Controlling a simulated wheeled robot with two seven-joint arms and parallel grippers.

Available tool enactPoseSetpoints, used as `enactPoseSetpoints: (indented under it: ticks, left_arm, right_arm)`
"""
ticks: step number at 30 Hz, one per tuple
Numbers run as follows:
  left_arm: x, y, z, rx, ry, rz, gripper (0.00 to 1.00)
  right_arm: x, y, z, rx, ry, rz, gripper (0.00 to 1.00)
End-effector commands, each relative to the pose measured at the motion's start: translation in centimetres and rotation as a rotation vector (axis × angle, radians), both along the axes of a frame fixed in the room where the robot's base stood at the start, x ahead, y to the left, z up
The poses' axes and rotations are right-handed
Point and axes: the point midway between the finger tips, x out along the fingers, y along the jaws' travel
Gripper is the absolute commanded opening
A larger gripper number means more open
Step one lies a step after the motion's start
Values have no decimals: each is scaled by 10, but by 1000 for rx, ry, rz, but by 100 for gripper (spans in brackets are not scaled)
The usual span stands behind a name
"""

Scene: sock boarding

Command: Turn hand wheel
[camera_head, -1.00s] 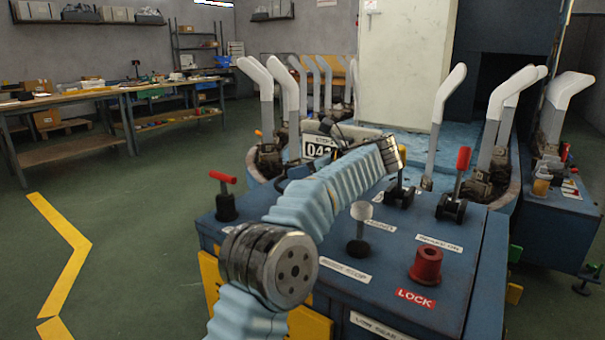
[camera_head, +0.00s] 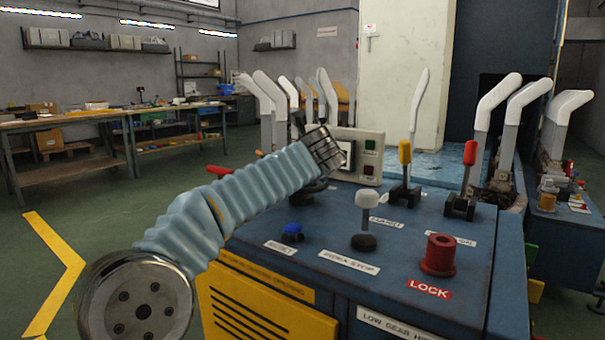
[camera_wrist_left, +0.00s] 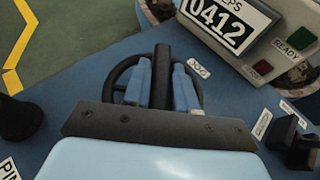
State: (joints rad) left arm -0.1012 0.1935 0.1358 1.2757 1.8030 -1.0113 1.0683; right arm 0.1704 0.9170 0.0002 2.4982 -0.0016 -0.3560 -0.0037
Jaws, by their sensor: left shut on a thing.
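The black hand wheel (camera_wrist_left: 161,75) lies on the blue console top in the left wrist view. My left gripper (camera_wrist_left: 161,88) has its two blue fingers inside the wheel's ring, one on each side of a dark spoke, and is shut on the wheel. In the head view my left gripper (camera_head: 328,152) is at the console's back left, and the wheel is mostly hidden under it. A counter box (camera_wrist_left: 222,22) reading 0412 stands just behind the wheel, with READY and other indicators. My right gripper is not in view.
The console (camera_head: 410,265) carries a white-topped knob (camera_head: 367,200), a red LOCK knob (camera_head: 439,253), a blue button (camera_head: 291,232), a yellow lever (camera_head: 405,153) and a red lever (camera_head: 469,155). White sock forms (camera_head: 500,95) stand behind. Workbenches (camera_head: 60,122) are at the left.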

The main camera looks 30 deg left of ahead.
Motion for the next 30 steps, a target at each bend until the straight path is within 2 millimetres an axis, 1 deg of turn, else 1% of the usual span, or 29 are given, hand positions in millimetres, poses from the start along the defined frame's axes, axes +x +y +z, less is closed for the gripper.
enactPoseSetpoints:
  ticks: [1, 6, 12, 29, 30]
  left_arm:
    - [-1, 2, 2, -1, 0, -30, 0]
    - [-1, 1, 3, -1, 0, -127, 0]
    - [-1, 1, 2, -2, -1, -197, 0]
    - [-1, 1, 0, -1, 0, -228, 0]
    - [-1, 1, 0, -1, 0, -227, 29]
  right_arm:
    - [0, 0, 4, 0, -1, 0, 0]
    - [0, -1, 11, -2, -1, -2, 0]
    - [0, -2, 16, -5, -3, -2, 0]
    - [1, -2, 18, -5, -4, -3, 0]
    - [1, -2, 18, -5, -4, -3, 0]
